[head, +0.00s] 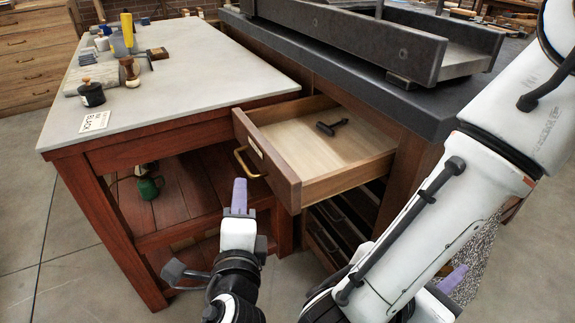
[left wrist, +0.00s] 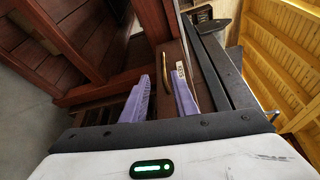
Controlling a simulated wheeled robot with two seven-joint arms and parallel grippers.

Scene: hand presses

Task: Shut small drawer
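The small drawer (head: 288,180) is pulled out from under the dark bench, with a light wood inside and a small dark tool (head: 331,127) lying in it. Its brown front has a brass handle (head: 249,163) and a label. My left gripper (head: 238,197) is in front of and below the drawer front, just short of the handle. The left wrist view shows its two purple fingers (left wrist: 160,98) apart with nothing between them. The handle (left wrist: 166,72) is ahead of them there. My right gripper (head: 453,279) is mostly hidden behind its arm; only a purple finger part shows.
A grey-topped table (head: 190,75) with red-brown legs stands at left, holding inking tools and a label card. A dark stone-topped bench (head: 400,95) bears a heavy press bed (head: 370,38). A green can (head: 149,187) sits on the table's lower shelf. Floor is clear at lower left.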

